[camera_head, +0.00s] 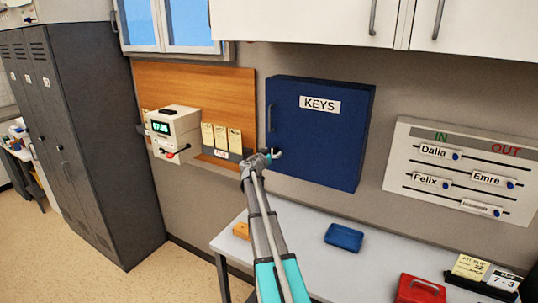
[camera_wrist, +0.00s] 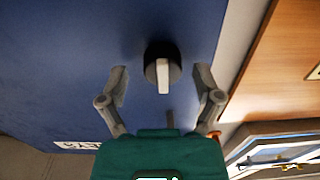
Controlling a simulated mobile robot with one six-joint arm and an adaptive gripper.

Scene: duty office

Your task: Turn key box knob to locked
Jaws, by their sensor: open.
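The blue key box (camera_head: 330,145) with a white KEYS label (camera_head: 320,104) hangs on the wall, its door shut. In the wrist view the door is a blue surface (camera_wrist: 60,70). Its knob (camera_wrist: 161,65) is round and black with a pale bar running up and down the picture. In the head view the knob is mostly hidden by my gripper (camera_head: 275,154) at the box's lower left. My gripper (camera_wrist: 162,85) is open, with one finger on either side of the knob and gaps to both. I cannot tell whether the knob is at locked.
A white time clock (camera_head: 174,135) and card rack (camera_head: 222,142) are left of the box. An IN/OUT board (camera_head: 462,172) hangs to the right. The desk (camera_head: 365,285) below holds a blue case (camera_head: 344,237) and a red box (camera_head: 420,289). White cabinets (camera_head: 320,22) are above.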

